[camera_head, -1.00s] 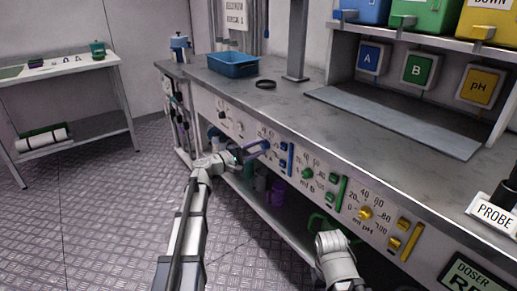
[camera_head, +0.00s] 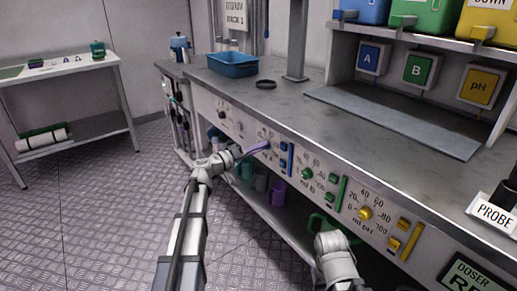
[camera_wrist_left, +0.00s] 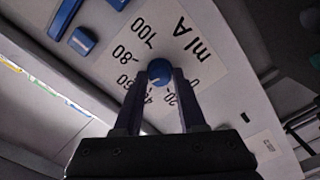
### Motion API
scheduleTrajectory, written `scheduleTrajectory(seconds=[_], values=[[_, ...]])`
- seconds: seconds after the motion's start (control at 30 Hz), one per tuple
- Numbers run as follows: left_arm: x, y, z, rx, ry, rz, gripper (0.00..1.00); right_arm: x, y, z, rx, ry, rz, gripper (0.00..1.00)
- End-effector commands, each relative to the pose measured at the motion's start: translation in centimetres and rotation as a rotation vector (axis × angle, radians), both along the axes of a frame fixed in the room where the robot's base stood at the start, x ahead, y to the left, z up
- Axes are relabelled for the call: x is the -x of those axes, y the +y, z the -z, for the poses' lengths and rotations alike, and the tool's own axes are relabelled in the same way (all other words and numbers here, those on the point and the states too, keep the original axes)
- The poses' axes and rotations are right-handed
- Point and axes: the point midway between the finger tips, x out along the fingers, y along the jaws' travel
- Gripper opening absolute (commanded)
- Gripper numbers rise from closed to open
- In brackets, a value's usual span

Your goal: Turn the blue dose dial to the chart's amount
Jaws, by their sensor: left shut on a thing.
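The blue dose dial (camera_wrist_left: 160,72) is a round knob on a white "ml A" scale (camera_wrist_left: 186,44), marked 0 to 100. My left gripper (camera_wrist_left: 160,80) is shut on it, one finger on each side. A small pale mark shows on the dial's lower edge, toward the 40 to 60 side; its exact reading is unclear. In the head view my left gripper (camera_head: 256,148) has purple fingers at the panel front and hides the dial. My right gripper (camera_head: 322,223), with green fingers, is low before the panel; its opening is unclear. No dose chart is readable.
Right of the blue dial are a green dial (camera_head: 307,174) and a yellow dial (camera_head: 365,213), with coloured buttons and bars. A blue tray (camera_head: 232,66) stands on the bench. Mugs (camera_head: 260,180) stand on the shelf below. A side table (camera_head: 62,65) is at left.

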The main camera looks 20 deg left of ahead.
Motion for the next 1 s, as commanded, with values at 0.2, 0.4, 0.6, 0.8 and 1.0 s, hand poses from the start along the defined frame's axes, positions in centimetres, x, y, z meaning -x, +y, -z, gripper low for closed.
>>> scheduleTrajectory(seconds=[0.2,0.4,0.6,0.8,1.0], values=[[0.13,-0.07,0.10,-0.067,-0.048,0.002,0.00,0.00,0.00,0.03,0.000,0.000,0.000,0.00],[0.14,-0.08,0.10,-0.093,-0.068,0.002,0.00,0.00,0.00,0.03,0.000,0.000,0.000,0.00],[0.15,-0.10,0.11,-0.099,-0.072,0.003,0.00,0.00,0.00,0.03,0.000,0.000,0.000,0.00],[0.15,-0.10,0.11,-0.097,-0.072,0.004,0.00,0.00,0.00,0.03,0.000,0.000,0.000,0.00],[0.12,-0.08,0.08,-0.096,-0.072,0.003,0.58,0.00,0.00,0.03,0.000,0.000,0.000,0.00]])
